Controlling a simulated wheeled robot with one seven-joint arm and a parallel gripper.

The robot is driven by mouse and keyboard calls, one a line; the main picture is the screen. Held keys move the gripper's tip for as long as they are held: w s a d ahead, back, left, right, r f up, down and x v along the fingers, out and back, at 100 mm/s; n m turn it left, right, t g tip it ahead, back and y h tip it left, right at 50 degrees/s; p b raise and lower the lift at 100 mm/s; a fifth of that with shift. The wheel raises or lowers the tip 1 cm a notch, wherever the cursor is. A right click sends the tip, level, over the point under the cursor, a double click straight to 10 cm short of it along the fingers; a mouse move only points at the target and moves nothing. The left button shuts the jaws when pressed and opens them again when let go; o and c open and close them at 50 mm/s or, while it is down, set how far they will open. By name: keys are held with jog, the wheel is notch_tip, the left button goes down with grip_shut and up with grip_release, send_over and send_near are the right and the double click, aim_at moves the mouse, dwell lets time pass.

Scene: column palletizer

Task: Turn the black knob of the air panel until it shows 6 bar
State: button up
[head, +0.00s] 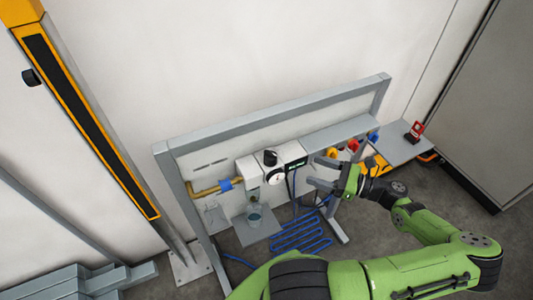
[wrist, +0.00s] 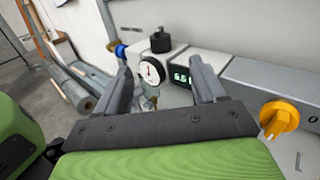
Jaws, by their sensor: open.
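The black knob (head: 270,157) stands on top of the white air panel unit (head: 290,151); in the wrist view the knob (wrist: 161,42) is above and behind the round gauge (wrist: 151,70). The gauge has a white face and a red needle. The dark display (wrist: 181,79) shows pale digits that look like 6.6, too small to be sure. My gripper (head: 321,173) is open and empty, to the right of and in front of the panel. In the wrist view its fingers (wrist: 163,82) frame the gauge and display, apart from the knob.
A yellow knob (wrist: 280,117) sits close on the right; in the head view red (head: 353,145) and blue (head: 373,137) ones follow it.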

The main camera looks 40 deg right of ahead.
aim_at(277, 159)
jog(key=b+x, duration=0.1)
jog(key=x, duration=1.4)
jog(key=shift+w+a+f, duration=0.15)
jog(key=shift+a, duration=0.05)
jog(key=c, duration=1)
